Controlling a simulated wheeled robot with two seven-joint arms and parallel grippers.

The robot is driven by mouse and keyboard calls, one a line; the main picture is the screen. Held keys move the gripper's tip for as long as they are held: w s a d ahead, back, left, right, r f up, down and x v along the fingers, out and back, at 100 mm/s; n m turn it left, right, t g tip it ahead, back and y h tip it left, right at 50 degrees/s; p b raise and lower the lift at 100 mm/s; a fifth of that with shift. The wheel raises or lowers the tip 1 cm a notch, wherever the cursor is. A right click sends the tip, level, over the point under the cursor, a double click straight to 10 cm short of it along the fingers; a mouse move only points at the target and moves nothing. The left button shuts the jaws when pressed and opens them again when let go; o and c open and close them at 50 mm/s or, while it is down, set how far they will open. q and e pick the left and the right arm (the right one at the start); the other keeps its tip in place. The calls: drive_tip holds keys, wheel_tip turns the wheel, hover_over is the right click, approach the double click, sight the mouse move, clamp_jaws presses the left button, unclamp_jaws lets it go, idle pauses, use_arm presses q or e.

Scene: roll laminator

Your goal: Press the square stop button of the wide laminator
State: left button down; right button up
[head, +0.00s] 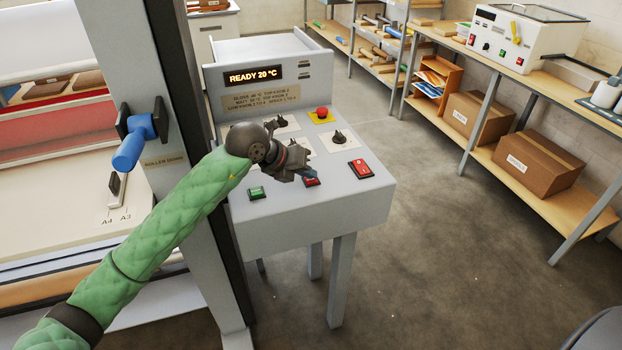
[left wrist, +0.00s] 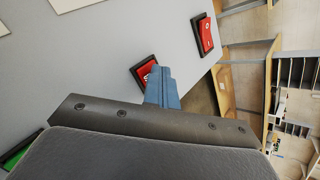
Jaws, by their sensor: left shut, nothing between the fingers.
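The wide laminator's control desk (head: 345,205) stands in the middle of the head view, with its display reading READY 20 °C. The square red stop button (head: 311,182) sits near its front edge, partly hidden by my left gripper (head: 308,174). In the left wrist view the red stop button (left wrist: 144,70) shows in a black frame, with part of its lettering covered by the closed blue fingertips (left wrist: 162,84). My left gripper is shut and empty, with its tips over or right at the button. I cannot tell whether they touch. My right gripper is not in view.
A red rocker switch (head: 361,168) lies right of the stop button, and a green button (head: 257,192) left of it. A red emergency knob (head: 321,112) and black dials (head: 338,137) stand up farther back. A blue-handled lever (head: 133,147) is on the machine's left post.

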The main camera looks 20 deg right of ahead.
sight(307, 181)
use_arm(q)
drive_tip(key=shift+r, duration=0.1)
idle(0.3)
drive_tip(key=shift+r, duration=0.7)
drive_tip(key=shift+r, duration=0.15)
drive_tip(key=shift+r+p, duration=0.8)
drive_tip(key=shift+r, duration=1.55)
